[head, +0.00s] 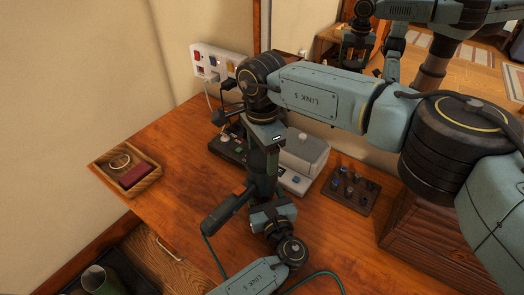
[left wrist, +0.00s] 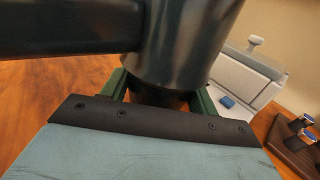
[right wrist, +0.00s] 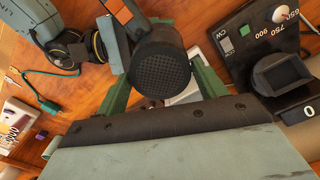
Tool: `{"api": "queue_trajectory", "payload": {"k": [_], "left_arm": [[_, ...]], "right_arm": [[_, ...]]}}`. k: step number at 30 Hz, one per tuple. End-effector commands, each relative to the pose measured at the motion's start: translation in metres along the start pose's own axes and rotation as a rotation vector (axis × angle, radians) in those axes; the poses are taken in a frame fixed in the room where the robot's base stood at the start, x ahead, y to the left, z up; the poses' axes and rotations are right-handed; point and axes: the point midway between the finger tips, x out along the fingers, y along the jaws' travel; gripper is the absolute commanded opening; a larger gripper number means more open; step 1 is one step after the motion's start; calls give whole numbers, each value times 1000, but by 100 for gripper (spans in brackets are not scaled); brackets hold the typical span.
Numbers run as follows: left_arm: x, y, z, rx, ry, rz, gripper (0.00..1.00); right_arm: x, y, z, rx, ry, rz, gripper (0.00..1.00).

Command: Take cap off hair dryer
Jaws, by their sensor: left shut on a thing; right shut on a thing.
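The dark grey hair dryer (head: 262,182) stands roughly upright above the wooden table, its handle (head: 223,212) reaching to the lower left. My left gripper (head: 268,203) is shut around the barrel low down; the left wrist view shows the dark barrel (left wrist: 180,45) between its green fingers. My right gripper (head: 266,143) comes from above and is shut on the upper end. In the right wrist view, the round mesh cap (right wrist: 160,70) sits between the green fingers. I cannot tell whether the cap is seated on the dryer or loose.
A control box (head: 230,145) and a grey-white device (head: 304,153) stand close behind the dryer. A dark rack of small parts (head: 350,190) is at right, a wooden tray (head: 125,170) at left. A wall power strip (head: 218,62) has plugs in it. The table's left-middle is clear.

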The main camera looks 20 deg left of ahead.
Motion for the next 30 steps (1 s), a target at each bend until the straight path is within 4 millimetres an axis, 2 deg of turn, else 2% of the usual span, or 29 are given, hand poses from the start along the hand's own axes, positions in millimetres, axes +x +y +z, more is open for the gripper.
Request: {"api": "queue_trajectory", "payload": {"k": [2,21,30], "left_arm": [[0,0,0,0,0,-1,0],[0,0,0,0,1,-1,0],[0,0,0,0,1,-1,0]], "right_arm": [[-1,0,1,-63,0,-1,43],[-1,0,1,-60,-1,-1,43],[-10,0,0,-59,0,-2,43]]}}
